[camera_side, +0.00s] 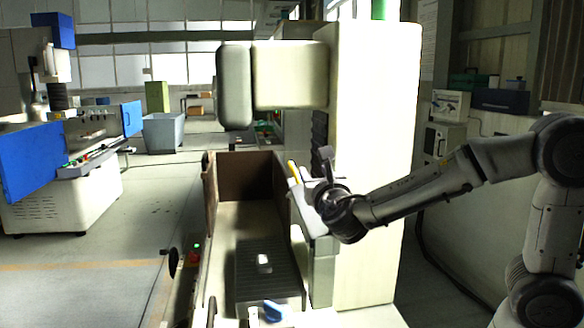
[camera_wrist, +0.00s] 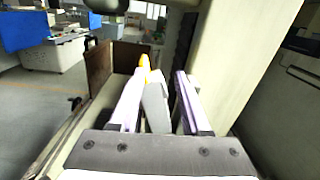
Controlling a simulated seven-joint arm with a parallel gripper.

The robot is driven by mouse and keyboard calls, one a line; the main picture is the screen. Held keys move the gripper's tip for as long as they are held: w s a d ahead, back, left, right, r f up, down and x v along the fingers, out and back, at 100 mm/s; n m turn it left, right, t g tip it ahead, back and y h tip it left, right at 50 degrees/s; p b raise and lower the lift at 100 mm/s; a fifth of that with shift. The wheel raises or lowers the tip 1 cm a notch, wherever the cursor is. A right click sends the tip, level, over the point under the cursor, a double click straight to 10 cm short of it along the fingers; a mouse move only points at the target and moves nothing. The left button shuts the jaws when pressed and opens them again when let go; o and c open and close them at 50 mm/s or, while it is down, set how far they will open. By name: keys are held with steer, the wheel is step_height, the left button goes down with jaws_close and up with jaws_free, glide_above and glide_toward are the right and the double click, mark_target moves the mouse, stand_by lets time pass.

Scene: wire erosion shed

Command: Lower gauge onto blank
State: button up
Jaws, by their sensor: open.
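A yellow-tipped, pale grey piece, which may be the gauge, stands between the fingers of my gripper (camera_wrist: 160,76) in the wrist view; its grey body (camera_wrist: 155,105) shows below its yellow tip (camera_wrist: 146,68). My fingers are open, with a gap on the right; I cannot tell whether the left finger touches it. In the side view the yellow part (camera_side: 293,171) shows by my gripper (camera_side: 302,184), at the right wall of the machine tank. A small bright block (camera_side: 264,262), perhaps the blank, lies on the dark slotted plate (camera_side: 270,281) in the tank, lower and apart from my gripper.
The brown tank wall (camera_side: 250,172) stands behind the plate. The machine head (camera_side: 235,85) overhangs the tank, and its pale column (camera_side: 372,130) rises close behind my gripper. A blue item (camera_side: 274,311) sits at the tank's front. Open floor (camera_side: 90,260) lies left.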

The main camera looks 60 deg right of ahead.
mark_target(293, 169)
steer(key=shift+n+y, duration=0.3)
steer(key=shift+n, duration=0.3)
steer(key=w+d, duration=0.2)
steer(key=w, duration=0.2)
steer(key=w+d+f, duration=0.1)
steer(key=w+d, duration=0.2)
steer(key=w, duration=0.1)
steer(key=w+d+f, duration=0.1)
steer(key=w+d, duration=0.2)
steer(key=w, duration=0.1)
steer(key=shift+d+f, duration=0.1)
steer(key=shift+f, duration=0.1)
jaws_close()
stand_by(0.7)
